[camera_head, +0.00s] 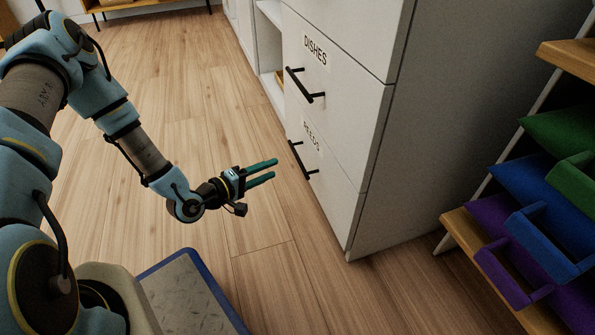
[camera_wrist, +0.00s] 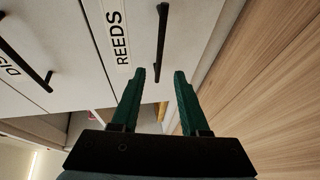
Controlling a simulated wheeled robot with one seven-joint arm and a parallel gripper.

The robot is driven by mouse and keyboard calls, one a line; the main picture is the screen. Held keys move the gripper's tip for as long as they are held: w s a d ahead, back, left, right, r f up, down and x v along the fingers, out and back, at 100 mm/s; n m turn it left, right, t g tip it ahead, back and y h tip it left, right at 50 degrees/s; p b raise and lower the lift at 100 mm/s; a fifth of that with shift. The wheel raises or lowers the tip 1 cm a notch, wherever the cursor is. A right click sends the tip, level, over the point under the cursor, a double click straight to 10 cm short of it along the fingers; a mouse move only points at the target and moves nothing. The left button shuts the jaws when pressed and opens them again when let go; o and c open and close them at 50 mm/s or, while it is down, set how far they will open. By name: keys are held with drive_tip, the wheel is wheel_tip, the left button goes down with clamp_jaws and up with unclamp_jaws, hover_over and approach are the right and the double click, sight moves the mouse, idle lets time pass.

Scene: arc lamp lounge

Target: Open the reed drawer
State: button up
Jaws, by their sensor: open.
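The reed drawer (camera_head: 322,187) is the lower white drawer front, labelled REEDS, and it looks shut. Its black bar handle (camera_head: 300,160) runs along the front. My gripper (camera_head: 276,168) is open and empty, a short way left of the handle, with its two green fingers pointing at it. In the wrist view, the handle (camera_wrist: 162,40) lies beyond the fingertips (camera_wrist: 167,76), roughly in line with the gap between them. I see no contact. The REEDS label (camera_wrist: 118,35) is left of the handle there.
The DISHES drawer (camera_head: 335,80) with its own black handle (camera_head: 305,85) is directly above and looks shut. A rack with purple, blue (camera_head: 540,210) and green bins stands at the right. The wood floor (camera_head: 200,130) in front of the cabinet is clear.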

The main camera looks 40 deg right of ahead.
sight(297, 157)
drive_tip(key=d+b, duration=0.1)
drive_tip(key=d, duration=0.2)
drive_tip(key=d+f+b, duration=0.1)
drive_tip(key=d+b, duration=0.1)
drive_tip(key=d, duration=0.2)
drive_tip(key=d+f+b, duration=0.1)
drive_tip(key=d, duration=0.2)
drive_tip(key=shift+d+b, duration=0.3)
drive_tip(key=shift+d, duration=0.05)
clamp_jaws()
idle(1.0)
